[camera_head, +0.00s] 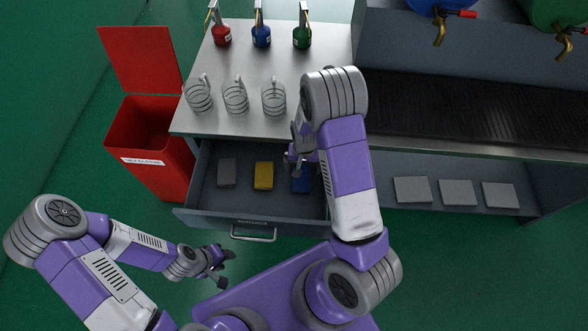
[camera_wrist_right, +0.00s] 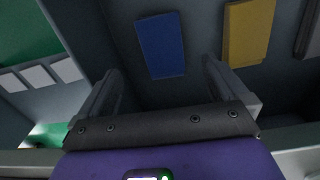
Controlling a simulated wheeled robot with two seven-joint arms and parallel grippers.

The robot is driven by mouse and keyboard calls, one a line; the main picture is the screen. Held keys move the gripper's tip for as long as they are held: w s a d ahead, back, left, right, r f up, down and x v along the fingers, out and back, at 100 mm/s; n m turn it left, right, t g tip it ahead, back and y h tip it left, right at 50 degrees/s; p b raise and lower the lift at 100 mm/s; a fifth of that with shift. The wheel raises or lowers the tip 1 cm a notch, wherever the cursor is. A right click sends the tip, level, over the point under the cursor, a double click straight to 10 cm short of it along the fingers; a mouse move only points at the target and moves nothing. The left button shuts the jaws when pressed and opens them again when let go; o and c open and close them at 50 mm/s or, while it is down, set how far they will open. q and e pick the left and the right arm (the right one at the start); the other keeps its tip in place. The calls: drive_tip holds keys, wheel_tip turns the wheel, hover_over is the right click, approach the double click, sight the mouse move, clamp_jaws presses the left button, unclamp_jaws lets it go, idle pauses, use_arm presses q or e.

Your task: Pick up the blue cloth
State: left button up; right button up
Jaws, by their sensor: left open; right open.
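The blue cloth (camera_head: 302,182) lies folded flat in the open drawer, at its right side, partly hidden by my right arm in the head view. In the right wrist view the blue cloth (camera_wrist_right: 160,45) lies ahead of my right gripper, between the lines of its fingers. My right gripper (camera_wrist_right: 160,85) is open and empty, above the drawer and apart from the cloth. In the head view my right gripper (camera_head: 297,165) is partly hidden by its own wrist. My left gripper (camera_head: 224,267) is open and empty, left of and in front of the drawer.
A yellow cloth (camera_head: 264,176) and a grey cloth (camera_head: 228,173) lie in the drawer (camera_head: 200,217). Glass mugs (camera_head: 235,97) and red, blue and green bottles (camera_head: 261,36) stand on the counter above. A red bin (camera_head: 150,150) with its lid up stands left. Grey pads (camera_head: 457,192) lie on the right shelf.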

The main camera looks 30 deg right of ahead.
sight(302, 179)
drive_tip(key=shift+s+f+b, duration=0.35)
drive_tip(key=shift+f+b, duration=0.1)
drive_tip(key=shift+f, duration=0.1)
drive_tip(key=shift+w+f, duration=0.15)
drive_tip(key=shift+f, duration=0.75)
drive_tip(key=f+b, duration=0.1)
drive_tip(key=f, duration=0.2)
drive_tip(key=f+b, duration=0.1)
drive_tip(key=f, duration=0.2)
drive_tip(key=shift+w+a, duration=0.1)
drive_tip(key=shift+w, duration=0.1)
drive_tip(key=shift+r, duration=0.15)
drive_tip(key=shift+c, duration=0.3)
drive_tip(key=c, duration=1)
wheel_tip(302, 179, up, 10)
drive_tip(key=p, duration=0.2)
drive_tip(key=shift+p, duration=0.3)
drive_tip(key=shift+c, duration=0.2)
